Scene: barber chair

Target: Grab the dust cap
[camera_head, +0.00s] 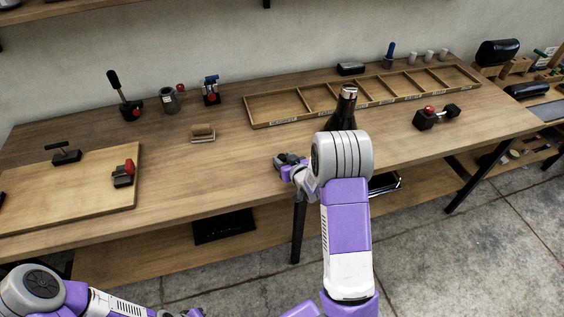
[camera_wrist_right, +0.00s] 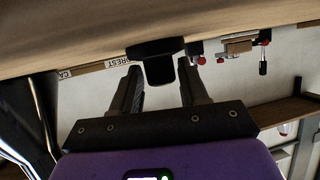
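A black cap-shaped piece, which looks like the dust cap (camera_wrist_right: 157,66), is on the tabletop (camera_wrist_right: 60,40) in the right wrist view, where the scene appears upside down. My right gripper (camera_wrist_right: 158,75) is open, with one finger on each side of the cap and gaps showing between. Whether a finger touches it I cannot tell.
A long divided wooden tray (camera_head: 283,121) lies at the back. A dark bottle (camera_head: 345,105) stands just behind my right arm. A black-and-red dumbbell-like piece (camera_head: 435,118) is at right. A wooden block (camera_head: 203,133) and a board (camera_head: 90,205) are at left.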

